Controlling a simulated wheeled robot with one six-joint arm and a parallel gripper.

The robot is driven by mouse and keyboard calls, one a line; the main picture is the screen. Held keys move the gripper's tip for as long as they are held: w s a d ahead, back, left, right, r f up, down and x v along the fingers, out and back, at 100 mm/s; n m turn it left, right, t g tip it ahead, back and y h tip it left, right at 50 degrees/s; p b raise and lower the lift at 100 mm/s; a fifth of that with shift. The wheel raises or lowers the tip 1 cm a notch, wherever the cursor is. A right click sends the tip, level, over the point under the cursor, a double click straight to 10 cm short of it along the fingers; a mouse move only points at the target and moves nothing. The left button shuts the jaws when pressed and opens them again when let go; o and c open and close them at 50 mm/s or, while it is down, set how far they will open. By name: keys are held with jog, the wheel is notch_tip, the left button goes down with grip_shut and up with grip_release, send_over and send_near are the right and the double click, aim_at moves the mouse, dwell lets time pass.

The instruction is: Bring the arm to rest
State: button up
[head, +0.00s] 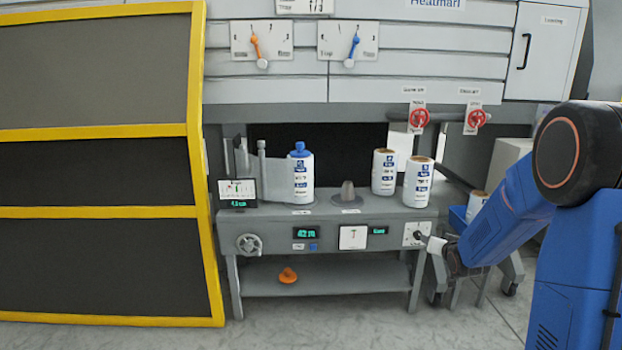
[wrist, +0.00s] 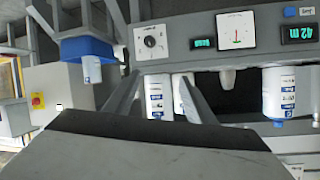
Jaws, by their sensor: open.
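My arm reaches in from the right of the head view, its blue link sloping down-left to the right end of the grey bench (head: 330,213). My gripper (wrist: 159,82) shows as two grey fingers spread apart in the wrist view, with nothing held between them. In the head view its end lies near the dial panel (head: 414,234) at the bench's right front; whether it touches cannot be told. The wrist view appears upside down. There the dial (wrist: 151,42) is just beyond the fingers, and two white bottles show behind them.
On the bench stand a blue-capped bottle (head: 300,172), a grey cone (head: 347,192) and two uncapped bottles (head: 384,172) (head: 418,182). A blue bin (head: 458,218) with a bottle is at right. An orange cap (head: 288,275) lies on the lower shelf. Yellow-framed panels (head: 95,160) fill the left.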

jog(key=s+a+r+n+g, duration=0.15)
jog(key=s+a+r, duration=0.25)
jog(key=s, duration=0.6)
jog(key=s+a+r+g, duration=0.3)
jog(key=s+r, duration=0.2)
jog(key=s, duration=0.6)
jog(key=s+a+n+g, duration=0.1)
jog(key=s+a+g, duration=0.1)
jog(key=s, duration=1.2)
jog(key=s+a+n+g+y, duration=0.1)
jog(key=s+a, duration=0.3)
jog(key=s, duration=1.1)
jog(key=shift+s+a+f+g, duration=0.15)
jog(key=shift+a+f+g, duration=0.2)
jog(key=shift+g, duration=0.3)
